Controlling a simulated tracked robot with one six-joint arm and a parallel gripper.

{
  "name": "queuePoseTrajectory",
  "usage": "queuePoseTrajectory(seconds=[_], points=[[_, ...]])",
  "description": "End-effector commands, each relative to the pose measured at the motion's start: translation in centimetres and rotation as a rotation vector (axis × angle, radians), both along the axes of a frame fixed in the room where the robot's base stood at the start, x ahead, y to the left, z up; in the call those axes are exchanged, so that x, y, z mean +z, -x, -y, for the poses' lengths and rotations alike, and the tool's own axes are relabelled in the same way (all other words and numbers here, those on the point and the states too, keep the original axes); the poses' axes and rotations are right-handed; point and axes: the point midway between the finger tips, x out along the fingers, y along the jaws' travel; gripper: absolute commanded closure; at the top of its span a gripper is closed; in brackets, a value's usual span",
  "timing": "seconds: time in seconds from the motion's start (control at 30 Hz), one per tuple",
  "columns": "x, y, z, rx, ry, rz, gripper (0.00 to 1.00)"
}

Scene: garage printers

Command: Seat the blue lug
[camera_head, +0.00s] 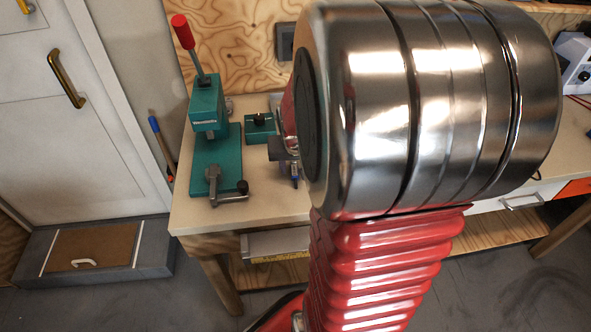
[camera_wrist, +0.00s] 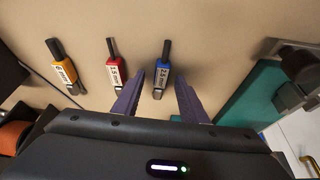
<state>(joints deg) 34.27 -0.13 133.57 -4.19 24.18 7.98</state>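In the wrist view the blue lug (camera_wrist: 162,78) lies on the beige bench top, with a dark pin at its far end and a white label. My gripper (camera_wrist: 161,77) is open, its two purple fingers on either side of the blue lug in the picture. I cannot tell the height gap, and no contact shows.
A red lug (camera_wrist: 115,74) and a yellow lug (camera_wrist: 62,66) lie left of the blue one. A small teal block (camera_head: 258,126) sits right of the press. The grey clamp (camera_wrist: 302,85) is at the right. Bare bench top (camera_wrist: 215,30) lies beyond the blue lug.

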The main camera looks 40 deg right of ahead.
Motion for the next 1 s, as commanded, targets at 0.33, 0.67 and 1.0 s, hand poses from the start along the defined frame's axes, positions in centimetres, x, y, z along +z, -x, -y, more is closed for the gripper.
queuePoseTrajectory(seconds=[0.33,0.67,1.0], points=[[0.01,-0.02,-0.03,0.001,0.0,0.0,0.86],[0.02,-0.03,-0.03,0.001,0.0,0.0,1.0],[0.91,-0.09,0.01,0.001,0.003,0.003,1.0]])
